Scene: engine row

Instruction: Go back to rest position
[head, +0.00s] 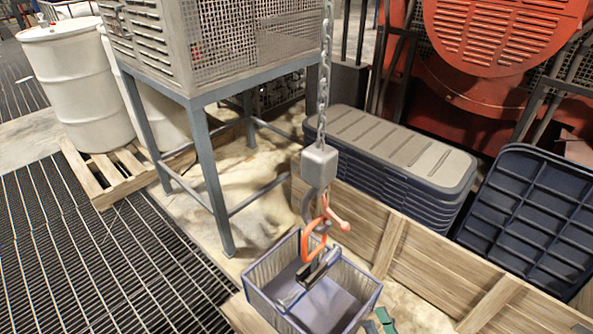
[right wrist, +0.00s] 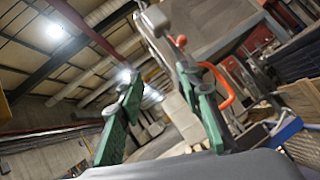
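In the head view a grey chain (head: 323,75) hangs down to a block with a hook (head: 312,195). An orange clip (head: 316,240) hangs at the hook, above a blue wire basket (head: 363,290) with a dark handle. My right gripper (head: 381,322) shows only as green fingertips at the bottom edge, just right of the basket. In the right wrist view its green fingers (right wrist: 162,110) stand apart with nothing between them. The orange clip (right wrist: 222,85) and the basket's blue edge (right wrist: 289,130) show beyond the right-hand finger. My left gripper is out of view.
A wooden-sided crate (head: 425,255) and stacked dark lids (head: 400,150) stand right of the chain. Dark ribbed panels (head: 530,220) lean at far right. A mesh cage on a blue stand (head: 205,170) and white drums (head: 75,90) are left. The grated floor is clear.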

